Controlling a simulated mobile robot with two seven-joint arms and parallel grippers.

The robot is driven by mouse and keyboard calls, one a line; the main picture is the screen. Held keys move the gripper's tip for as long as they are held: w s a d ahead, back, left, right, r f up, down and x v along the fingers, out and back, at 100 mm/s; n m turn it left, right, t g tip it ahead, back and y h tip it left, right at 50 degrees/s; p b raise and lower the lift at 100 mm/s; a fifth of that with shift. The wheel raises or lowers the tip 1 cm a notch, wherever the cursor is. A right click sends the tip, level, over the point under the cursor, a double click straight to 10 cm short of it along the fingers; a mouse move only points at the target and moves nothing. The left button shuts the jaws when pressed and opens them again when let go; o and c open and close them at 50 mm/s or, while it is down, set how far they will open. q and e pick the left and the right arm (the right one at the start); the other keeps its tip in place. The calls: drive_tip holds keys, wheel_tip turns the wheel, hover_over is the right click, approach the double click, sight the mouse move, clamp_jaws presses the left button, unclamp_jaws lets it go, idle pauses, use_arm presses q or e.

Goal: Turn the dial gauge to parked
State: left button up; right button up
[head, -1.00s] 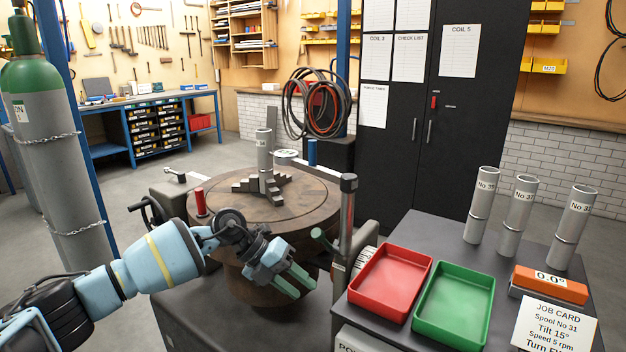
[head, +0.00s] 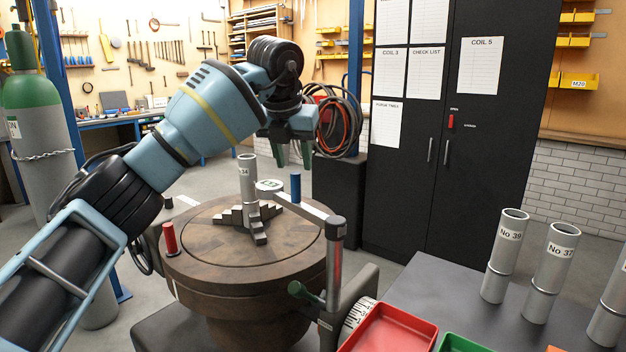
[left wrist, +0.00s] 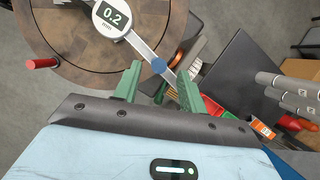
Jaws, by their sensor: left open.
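The dial gauge (head: 270,185) is a round head with a digital display on a pale swing arm. The arm runs from a grey post (head: 335,235) over the turntable (head: 205,262), and a blue upright handle (head: 295,187) stands on it. In the left wrist view the gauge (left wrist: 113,16) reads 0.2 mm, and the blue handle (left wrist: 159,66) shows end-on between my fingertips. My left gripper (head: 292,160) is open and empty, pointing down just above the handle. It shows in the left wrist view too (left wrist: 159,72). My right gripper is out of view.
A grey spool (head: 248,180) stands in the stepped chuck beside the gauge head. A red handle (head: 170,238) is at the turntable's left, a green lever (head: 303,292) at its front right. Red tray (head: 392,332) and spools (head: 503,255) occupy the right bench.

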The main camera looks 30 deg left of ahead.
sight(297, 185)
use_arm(q)
drive_tip(key=shift+s+r, duration=0.25)
drive_tip(key=shift+s, duration=0.15)
drive_tip(key=shift+w+f, duration=0.15)
drive_tip(key=shift+f, duration=0.5)
drive_tip(key=x, duration=0.6)
drive_tip(key=shift+w+f, duration=0.25)
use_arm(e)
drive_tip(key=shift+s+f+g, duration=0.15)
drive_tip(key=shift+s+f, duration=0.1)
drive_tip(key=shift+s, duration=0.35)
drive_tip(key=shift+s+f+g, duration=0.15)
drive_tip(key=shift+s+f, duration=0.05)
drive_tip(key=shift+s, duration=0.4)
use_arm(q)
clamp_jaws()
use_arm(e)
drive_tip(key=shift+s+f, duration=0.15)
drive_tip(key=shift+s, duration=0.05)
